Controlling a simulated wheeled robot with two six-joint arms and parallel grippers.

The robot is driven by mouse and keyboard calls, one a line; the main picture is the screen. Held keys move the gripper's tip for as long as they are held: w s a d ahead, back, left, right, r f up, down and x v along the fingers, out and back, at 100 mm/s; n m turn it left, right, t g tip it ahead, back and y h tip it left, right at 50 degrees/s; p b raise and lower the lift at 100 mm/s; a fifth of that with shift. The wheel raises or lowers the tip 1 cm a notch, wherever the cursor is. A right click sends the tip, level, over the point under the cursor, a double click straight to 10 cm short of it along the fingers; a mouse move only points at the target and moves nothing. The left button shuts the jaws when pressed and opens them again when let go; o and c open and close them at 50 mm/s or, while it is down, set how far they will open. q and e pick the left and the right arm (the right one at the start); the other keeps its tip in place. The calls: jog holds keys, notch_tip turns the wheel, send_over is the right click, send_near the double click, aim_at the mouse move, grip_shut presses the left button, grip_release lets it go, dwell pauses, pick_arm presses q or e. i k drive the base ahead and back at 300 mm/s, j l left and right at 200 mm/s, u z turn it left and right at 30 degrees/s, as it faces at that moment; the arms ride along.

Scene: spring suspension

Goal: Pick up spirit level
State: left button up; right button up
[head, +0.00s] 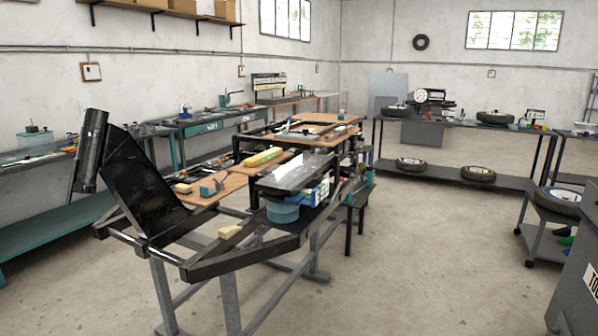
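A long yellow bar-shaped object (262,157) lies on a brown board on the black metal frame in the middle. It looks like the spirit level, but it is too small to be sure. Neither of my grippers shows in the head view.
The black frame (215,268) stands on grey legs, with a tall tube and plate at its left end. A teal round container (283,212) and a pale block (230,231) sit on it. Benches line the left wall, and a tyre rack (440,180) stands behind. Open floor (430,265) lies at right.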

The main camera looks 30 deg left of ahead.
aim_at(253, 162)
jog(key=i+l, duration=0.1)
jog(key=i, duration=2.35)
jog(key=j+u, duration=0.05)
jog(key=j, duration=0.05)
